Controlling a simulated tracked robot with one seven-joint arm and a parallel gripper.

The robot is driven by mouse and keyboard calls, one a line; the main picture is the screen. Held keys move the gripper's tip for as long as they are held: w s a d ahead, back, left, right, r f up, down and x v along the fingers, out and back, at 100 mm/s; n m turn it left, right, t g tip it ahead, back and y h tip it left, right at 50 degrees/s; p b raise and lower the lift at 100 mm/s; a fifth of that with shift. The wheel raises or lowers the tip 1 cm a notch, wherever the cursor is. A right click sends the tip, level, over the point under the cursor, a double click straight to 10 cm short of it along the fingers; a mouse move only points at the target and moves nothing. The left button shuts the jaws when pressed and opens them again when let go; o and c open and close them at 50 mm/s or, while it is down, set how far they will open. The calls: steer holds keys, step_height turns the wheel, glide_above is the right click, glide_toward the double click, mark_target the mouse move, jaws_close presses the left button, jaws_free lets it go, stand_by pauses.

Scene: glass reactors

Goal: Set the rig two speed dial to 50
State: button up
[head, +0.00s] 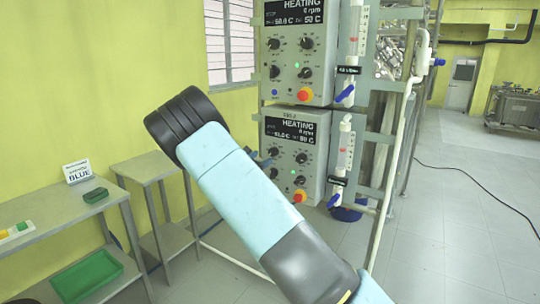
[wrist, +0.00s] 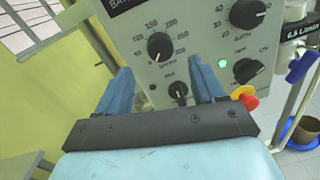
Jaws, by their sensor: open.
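The lower control box (head: 288,150) is grey, with a dark display (head: 293,128) reading HEATING and 0 rpm. In the wrist view, a black dial (wrist: 160,46) has a scale showing 150, 200, 250 and 300; its small label is blurred. Its pointer setting is too small to read surely. My gripper (wrist: 161,67) is open, with its blue fingers on either side of the space below this dial. I cannot tell whether they touch the panel. A smaller black knob (wrist: 178,91) shows between the fingers. In the head view my arm hides most of the gripper.
A second control box (head: 300,52) stands above. The wrist view shows a bath knob (wrist: 247,13), another knob (wrist: 247,70), a green light (wrist: 222,63) and a red stop button (wrist: 249,101) near the right finger. A valve column (head: 344,150) stands right; a table (head: 55,215) stands left.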

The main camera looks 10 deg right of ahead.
mark_target(272, 154)
steer(key=x, duration=0.7)
steer(key=shift+c, duration=0.4)
steer(key=c, duration=1)
steer(key=shift+o, duration=0.2)
steer(key=m, duration=0.4)
steer(key=shift+m, duration=0.3)
steer(key=shift+s+f+m+y, duration=0.15)
steer(key=shift+m+y, duration=0.15)
steer(key=shift+m, duration=1.7)
